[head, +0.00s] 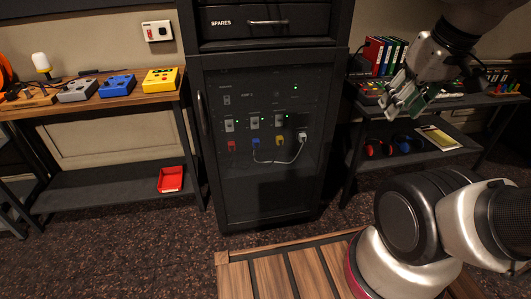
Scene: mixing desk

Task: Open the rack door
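The rack door (262,185) is a dark see-through panel in a black frame on the lower part of the rack. It looks shut. A vertical bar handle (202,113) runs along its upper left edge. Through the door I see switches, small green lights, coloured sockets and a pale cable. My gripper (403,104) is at the upper right, well to the right of the door and far from the handle. Its fingers look spread apart, with nothing visible between them. It appears in front of the right-hand bench.
A black drawer marked SPARES (265,21) is above the door. A left bench (105,99) holds several coloured boxes, with a red bin (171,179) on its lower shelf. A right shelf unit (455,102) holds binders (384,54) and headphones.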

